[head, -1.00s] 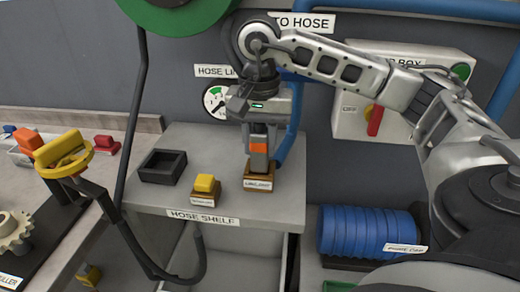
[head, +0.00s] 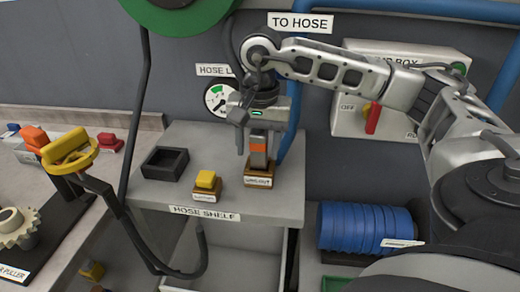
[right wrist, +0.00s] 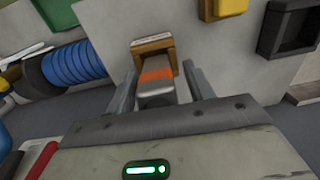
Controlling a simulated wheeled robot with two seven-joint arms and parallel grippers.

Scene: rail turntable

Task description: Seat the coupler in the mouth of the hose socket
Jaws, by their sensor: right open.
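A grey block with an orange band (head: 259,147), which looks like the coupler, stands upright in a small labelled wooden base (head: 258,180) on the hose shelf. It also shows in the right wrist view (right wrist: 157,76). My right gripper (head: 262,146) is above the shelf, its fingers open on either side of the grey block. In the right wrist view (right wrist: 161,90) a gap shows between the block and each finger. I cannot tell which thing is the hose socket; a black open-topped square box (head: 165,162) sits on the shelf to the left. My left gripper is not in view.
A yellow block on a wooden base (head: 207,182) stands between the black box and the grey block. A black hose (head: 128,215) hangs at the shelf's left. A blue ribbed roll (head: 362,228) lies at lower right. A control box with a red lever (head: 373,118) is on the wall.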

